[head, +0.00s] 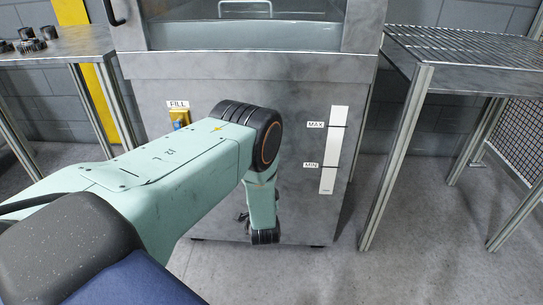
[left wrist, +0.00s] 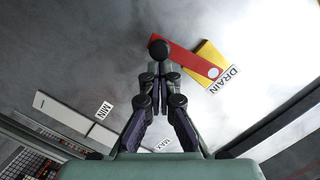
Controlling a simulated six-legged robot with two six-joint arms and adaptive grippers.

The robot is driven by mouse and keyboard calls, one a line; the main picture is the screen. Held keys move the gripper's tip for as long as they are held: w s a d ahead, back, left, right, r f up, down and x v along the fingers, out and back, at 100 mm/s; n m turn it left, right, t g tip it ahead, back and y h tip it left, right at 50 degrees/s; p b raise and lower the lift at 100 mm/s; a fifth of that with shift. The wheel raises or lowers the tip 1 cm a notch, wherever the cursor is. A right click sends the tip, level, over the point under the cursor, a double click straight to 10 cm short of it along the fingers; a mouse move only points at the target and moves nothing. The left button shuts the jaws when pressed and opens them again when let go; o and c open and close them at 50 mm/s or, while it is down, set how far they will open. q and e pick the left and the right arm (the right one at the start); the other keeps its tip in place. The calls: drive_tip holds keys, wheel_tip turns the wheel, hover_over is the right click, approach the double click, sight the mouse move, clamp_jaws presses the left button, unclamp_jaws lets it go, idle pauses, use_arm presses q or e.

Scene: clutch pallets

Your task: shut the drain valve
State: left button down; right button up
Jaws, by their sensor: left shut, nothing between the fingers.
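The drain valve's red lever (left wrist: 186,57) shows in the left wrist view, with a pale round pivot at its right end beside the DRAIN label (left wrist: 220,80). A yellow part (left wrist: 211,53) shows partly behind the lever, which lies at an angle to it. A black ball (left wrist: 159,49) sits at the lever's left end. My left gripper (left wrist: 160,76) is shut and empty, its fingertips right by the ball; I cannot tell whether they touch it. In the head view my left arm hides the drain valve and most of the gripper. My right gripper is in neither view.
The grey metal cabinet (head: 345,85) carries a yellow and blue FILL valve (head: 180,118) and a white MIN/MAX gauge (head: 333,150). A wire-topped table (head: 470,55) stands right, and a bench (head: 70,42) with dark round parts stands left. Floor at the right is clear.

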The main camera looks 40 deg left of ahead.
use_arm(q)
drive_tip(key=shift+s+a+f, duration=0.3)
drive_tip(key=shift+a, duration=0.3)
drive_tip(key=shift+s, duration=0.1)
idle(0.5)
